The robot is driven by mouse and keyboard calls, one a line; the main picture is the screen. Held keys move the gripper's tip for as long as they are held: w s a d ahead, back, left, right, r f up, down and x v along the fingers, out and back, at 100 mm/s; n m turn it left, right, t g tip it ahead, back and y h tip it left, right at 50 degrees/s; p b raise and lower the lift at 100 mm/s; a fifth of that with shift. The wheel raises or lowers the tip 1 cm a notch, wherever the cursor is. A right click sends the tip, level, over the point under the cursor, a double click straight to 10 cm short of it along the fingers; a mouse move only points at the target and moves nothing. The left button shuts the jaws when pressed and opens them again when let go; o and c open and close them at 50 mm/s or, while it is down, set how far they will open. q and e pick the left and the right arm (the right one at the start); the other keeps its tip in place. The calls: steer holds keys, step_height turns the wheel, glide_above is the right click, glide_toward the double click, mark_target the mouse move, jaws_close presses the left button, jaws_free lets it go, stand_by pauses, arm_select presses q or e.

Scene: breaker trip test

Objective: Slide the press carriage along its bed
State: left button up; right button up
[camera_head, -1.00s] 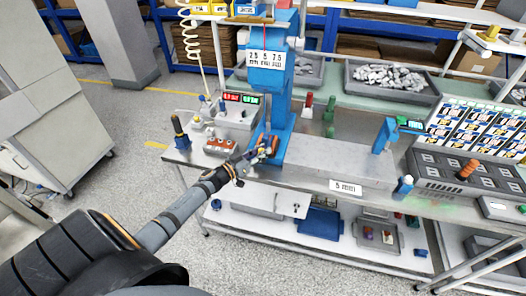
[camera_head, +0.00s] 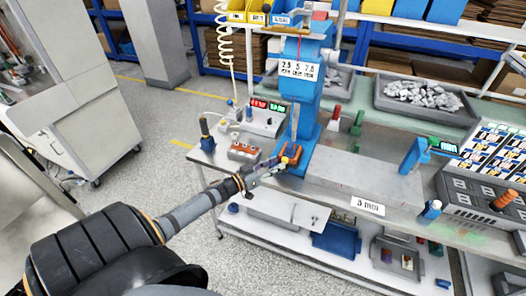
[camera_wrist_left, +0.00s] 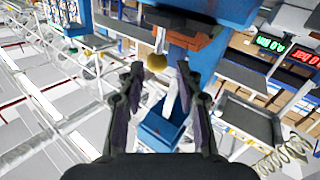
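The blue press (camera_head: 301,85) stands upright at the rear of the bench with a number plate on its head. A long grey bed (camera_head: 365,178) runs to the right from its foot, with a "5 mm" label on its front. My right gripper is out of view.
A grey box with red and green displays (camera_head: 262,118) and an orange-topped block (camera_head: 243,152) stand left of the press. A blue post with a green readout (camera_head: 416,153) stands at the bed's right end. A tray of grey parts (camera_head: 420,97) lies behind.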

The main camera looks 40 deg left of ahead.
arm_select(q)
steer(key=v, duration=0.7)
steer(key=shift+s, duration=0.3)
steer(key=s+a+f+n+g+y, duration=0.1)
steer(key=s+a+f+g+y, duration=0.3)
steer(key=f, duration=0.6)
steer(key=s+a+f+n+g+y, duration=0.1)
steer(key=s+f, duration=0.4)
steer(key=f, duration=0.5)
steer(key=s+a+f+n+g+y, duration=0.1)
steer(key=s+a+f+g+y, duration=0.3)
steer(key=f, duration=0.6)
steer(key=s+d+f+g+h, duration=0.1)
steer(key=s+d+f+g, duration=0.1)
steer(key=s+d+f, duration=0.3)
steer(key=s+d+f+m+g, duration=0.1)
steer(key=s+d+f+g, duration=0.1)
steer(key=s+d+f, duration=0.4)
steer(key=s+d+f+m+g+h, duration=0.1)
steer(key=s+d+f+g, duration=0.2)
steer(key=s, duration=1)
steer(key=d+f, duration=0.2)
steer(key=d, duration=0.3)
steer(key=shift+s+f+h, duration=0.3)
steer(key=shift+s, duration=0.1)
